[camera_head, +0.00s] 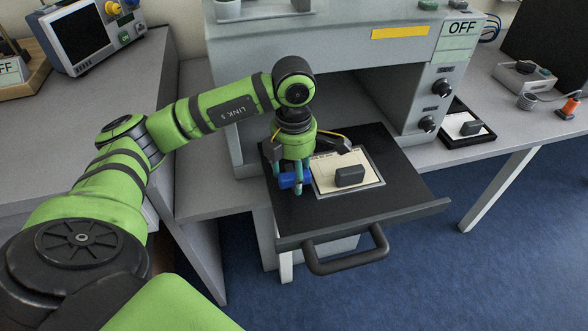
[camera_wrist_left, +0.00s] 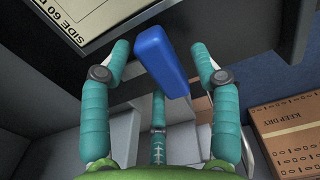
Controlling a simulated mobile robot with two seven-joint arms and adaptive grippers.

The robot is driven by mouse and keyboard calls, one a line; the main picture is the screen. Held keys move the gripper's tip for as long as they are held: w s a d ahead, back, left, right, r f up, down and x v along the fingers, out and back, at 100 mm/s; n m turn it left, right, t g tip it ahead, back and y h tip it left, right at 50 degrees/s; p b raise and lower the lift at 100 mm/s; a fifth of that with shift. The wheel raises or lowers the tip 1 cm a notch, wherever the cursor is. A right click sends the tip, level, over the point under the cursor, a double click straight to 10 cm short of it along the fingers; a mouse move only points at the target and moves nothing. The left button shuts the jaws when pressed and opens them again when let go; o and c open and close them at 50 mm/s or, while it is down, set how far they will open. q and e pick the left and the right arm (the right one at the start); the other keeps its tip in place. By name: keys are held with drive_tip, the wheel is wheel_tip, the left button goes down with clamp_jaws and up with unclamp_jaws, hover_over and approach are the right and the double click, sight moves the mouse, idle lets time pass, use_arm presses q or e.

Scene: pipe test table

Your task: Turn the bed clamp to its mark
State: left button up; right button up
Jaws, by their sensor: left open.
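The bed clamp appears as a blue block-shaped handle (camera_head: 290,180) at the left edge of the pale plate (camera_head: 326,168) on the pulled-out dark bed (camera_head: 330,212). In the left wrist view the blue handle (camera_wrist_left: 160,62) lies at a slant between the teal fingers. My left gripper (camera_head: 297,185) is over the handle, pointing down, with its fingers spread either side of it. It is open, with gaps visible between the handle and the side fingers (camera_wrist_left: 163,72). I cannot make out the clamp's mark. My right gripper is not in view.
A dark grey block (camera_head: 350,176) sits on the plate. A black bar handle (camera_head: 345,254) juts from the bed's front. The grey machine (camera_head: 400,75) with knobs and an OFF sign stands behind. A cardboard box (camera_wrist_left: 288,138) is below right in the wrist view.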

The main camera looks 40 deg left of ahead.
use_arm(q)
drive_tip(key=c, duration=1.2)
drive_tip(key=shift+o, duration=0.2)
